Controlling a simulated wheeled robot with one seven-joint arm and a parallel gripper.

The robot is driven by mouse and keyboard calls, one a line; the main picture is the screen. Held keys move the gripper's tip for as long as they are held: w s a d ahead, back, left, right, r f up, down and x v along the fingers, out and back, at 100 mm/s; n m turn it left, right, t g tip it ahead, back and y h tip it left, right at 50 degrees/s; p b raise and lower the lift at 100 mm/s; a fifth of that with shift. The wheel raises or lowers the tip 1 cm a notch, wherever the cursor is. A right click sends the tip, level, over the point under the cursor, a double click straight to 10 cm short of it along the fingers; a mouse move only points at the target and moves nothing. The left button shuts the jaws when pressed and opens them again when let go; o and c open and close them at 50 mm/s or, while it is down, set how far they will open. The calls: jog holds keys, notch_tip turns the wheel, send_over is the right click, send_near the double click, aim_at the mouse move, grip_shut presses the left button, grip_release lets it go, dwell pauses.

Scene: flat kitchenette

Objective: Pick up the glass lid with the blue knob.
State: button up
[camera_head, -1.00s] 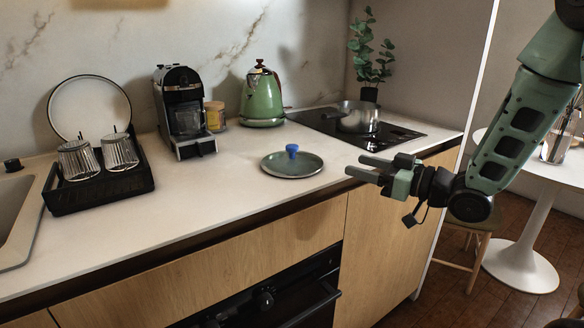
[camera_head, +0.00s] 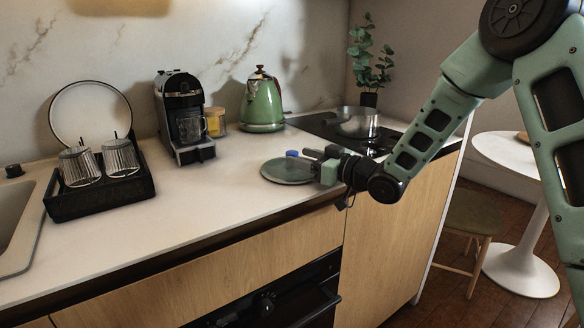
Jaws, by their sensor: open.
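The glass lid (camera_head: 282,172) lies flat on the white counter, left of the stove. Its blue knob (camera_head: 292,154) shows at the left end of my gripper's fingers. My gripper (camera_head: 306,155) is open and reaches in from the right, over the right part of the lid, with its fingers pointing left at about the knob's height. The fingers hide the right side of the lid and part of the knob. I cannot tell whether the knob is between the fingers or just beyond them.
A green kettle (camera_head: 262,104) and a coffee machine (camera_head: 184,118) stand behind the lid. A black rack (camera_head: 98,196) with two glasses is at the left. The counter (camera_head: 200,200) in front is clear.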

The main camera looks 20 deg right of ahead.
jog(key=shift+w+a, duration=0.35)
jog(key=shift+w, duration=0.2)
jog(key=c, duration=1.2)
jog(key=shift+o, duration=0.2)
jog(key=shift+r, duration=0.1)
